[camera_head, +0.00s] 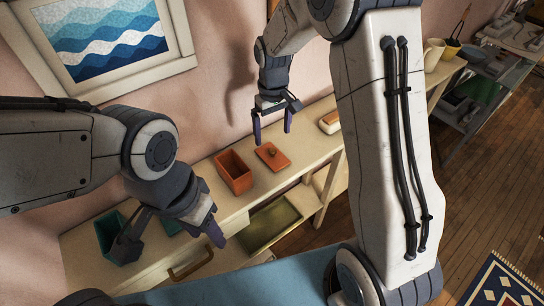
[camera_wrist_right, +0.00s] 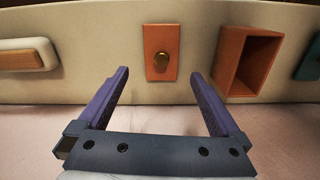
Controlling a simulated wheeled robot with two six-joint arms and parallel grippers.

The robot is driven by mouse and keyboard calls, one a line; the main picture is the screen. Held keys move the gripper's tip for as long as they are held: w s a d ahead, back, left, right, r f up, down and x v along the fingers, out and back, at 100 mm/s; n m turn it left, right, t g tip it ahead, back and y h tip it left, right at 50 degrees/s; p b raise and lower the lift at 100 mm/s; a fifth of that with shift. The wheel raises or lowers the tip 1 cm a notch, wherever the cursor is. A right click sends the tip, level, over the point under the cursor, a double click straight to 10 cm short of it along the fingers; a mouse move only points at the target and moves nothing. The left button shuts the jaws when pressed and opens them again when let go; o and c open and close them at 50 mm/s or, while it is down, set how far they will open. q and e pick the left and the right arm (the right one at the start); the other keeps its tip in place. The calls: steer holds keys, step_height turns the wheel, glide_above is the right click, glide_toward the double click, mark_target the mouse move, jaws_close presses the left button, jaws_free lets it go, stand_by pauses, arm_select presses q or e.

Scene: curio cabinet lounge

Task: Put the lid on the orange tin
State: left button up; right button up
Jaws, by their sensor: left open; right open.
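The orange tin (camera_head: 236,180) stands open on the cream shelf top, and its dark inside shows. The orange lid (camera_head: 265,161), a flat rectangle with a round brass-coloured knob, lies flat just right of the tin, apart from it. My right gripper (camera_head: 272,131) is open and empty, above the shelf near the lid. In the right wrist view the lid (camera_wrist_right: 152,72) shows beyond and between the open fingers (camera_wrist_right: 158,78), with the tin (camera_wrist_right: 229,62) to its right. My left gripper (camera_head: 169,247) is open at the lower left, near the teal tin, its jaws showing nothing held.
An open teal tin (camera_head: 106,228) and a partly hidden teal lid (camera_head: 168,222) are at the shelf's left end. A cream box with orange (camera_head: 329,122) sits right of the orange lid. A picture frame (camera_head: 186,63) hangs behind.

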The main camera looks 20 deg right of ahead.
mark_target(272, 150)
step_height(272, 150, down, 8)
steer(key=shift+s+a+f, duration=0.1)
stand_by(0.4)
steer(key=c, duration=1.2)
steer(key=shift+r, duration=0.2)
step_height(272, 150, up, 4)
steer(key=shift+r, duration=0.15)
steer(key=s+d+r, duration=0.2)
steer(key=s, duration=0.1)
steer(key=s+d+r, duration=0.2)
steer(key=s+d, duration=0.1)
steer(key=s+d+r, duration=0.2)
steer(key=shift+s+d+r+b, duration=0.25)
steer(key=shift+s+d+b, duration=0.05)
steer(key=shift+s+d, duration=0.1)
